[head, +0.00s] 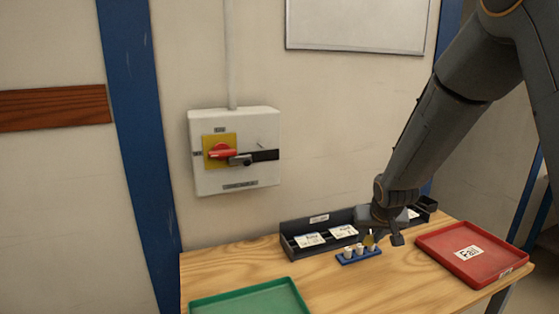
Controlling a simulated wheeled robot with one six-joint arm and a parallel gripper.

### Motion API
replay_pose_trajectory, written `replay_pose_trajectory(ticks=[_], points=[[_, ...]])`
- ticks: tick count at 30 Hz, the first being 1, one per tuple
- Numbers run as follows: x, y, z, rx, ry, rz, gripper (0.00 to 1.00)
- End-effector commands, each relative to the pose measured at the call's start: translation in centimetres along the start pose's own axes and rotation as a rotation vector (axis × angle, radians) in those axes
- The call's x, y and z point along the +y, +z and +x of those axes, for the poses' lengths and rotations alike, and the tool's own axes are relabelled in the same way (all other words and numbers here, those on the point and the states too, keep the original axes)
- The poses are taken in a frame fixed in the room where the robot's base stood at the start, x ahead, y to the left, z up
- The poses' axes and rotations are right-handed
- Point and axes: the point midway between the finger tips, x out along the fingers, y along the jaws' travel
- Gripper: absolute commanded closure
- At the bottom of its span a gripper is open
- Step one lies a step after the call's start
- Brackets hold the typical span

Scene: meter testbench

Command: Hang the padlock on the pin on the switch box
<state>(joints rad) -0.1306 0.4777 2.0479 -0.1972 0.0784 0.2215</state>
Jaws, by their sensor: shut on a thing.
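The switch box (236,180) is a pale box on the wall at the left middle, with a red handle (222,152) on a yellow plate. A dark grey and black fitting (263,155) sticks out at the right of the handle; which part is the pin is too small to tell. My gripper (376,238) is low over the back of the table, right of and below the switch box. It is shut on a small brass-yellow thing, which appears to be the padlock (369,240). The fingers hide most of it, and its shackle cannot be made out.
A blue rack (346,260) with small white pieces stands just below my gripper. A black tray (293,247) with labelled cards lies behind it. A red tray (488,276) is at the right, a green tray (243,300) at the front left. The wall around the switch box is clear.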

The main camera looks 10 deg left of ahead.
Motion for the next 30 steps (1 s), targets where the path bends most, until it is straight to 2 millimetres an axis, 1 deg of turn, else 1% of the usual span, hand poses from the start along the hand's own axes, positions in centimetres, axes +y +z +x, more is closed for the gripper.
replay_pose_trajectory(ticks=[1, 7, 11, 14, 20, 23, 26, 29, 30], points=[[-0.4, -0.3, -0.3, 0.022, -0.008, -0.012, 0.96], [-1.4, -1.1, -0.9, 0.088, -0.029, -0.044, 0.96], [-2.4, -1.8, -1.6, 0.144, -0.051, -0.073, 0.96], [-3.5, -2.3, -2.2, 0.196, -0.073, -0.099, 0.96], [-6.5, -3.7, -4.4, 0.341, -0.142, -0.164, 0.96], [-8.8, -4.5, -6.1, 0.438, -0.197, -0.206, 0.96], [-11.8, -5.2, -8.8, 0.559, -0.276, -0.255, 0.96], [-15.5, -5.7, -12.5, 0.691, -0.381, -0.306, 0.96], [-16.9, -5.7, -14.1, 0.739, -0.424, -0.323, 0.96]])
